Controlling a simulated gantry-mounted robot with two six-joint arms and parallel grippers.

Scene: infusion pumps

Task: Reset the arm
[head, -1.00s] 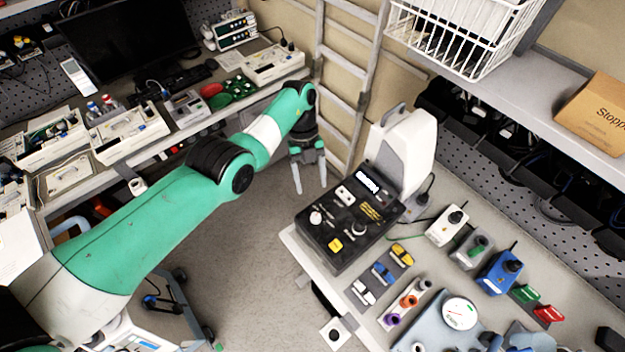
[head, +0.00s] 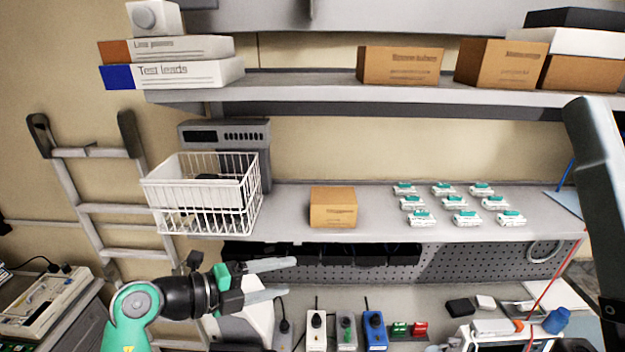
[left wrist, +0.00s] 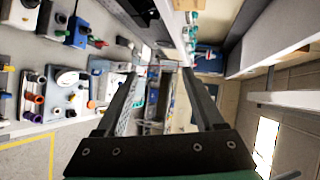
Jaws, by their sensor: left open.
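My left arm comes in at the lower left of the head view. Its gripper (head: 284,280) points to the right, with its two pale fingers apart and nothing between them. It is in front of the bench, below the middle shelf. In the left wrist view the two dark fingers (left wrist: 162,95) are also spread, with only distant benches and shelves seen between them. My right gripper is not in view.
A white wire basket (head: 205,205), a cardboard box (head: 333,208) and several small green-and-white parts (head: 462,217) stand on the middle shelf. Small devices, including a blue one (head: 374,328), stand on the bench below. A ladder (head: 95,210) leans at the left.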

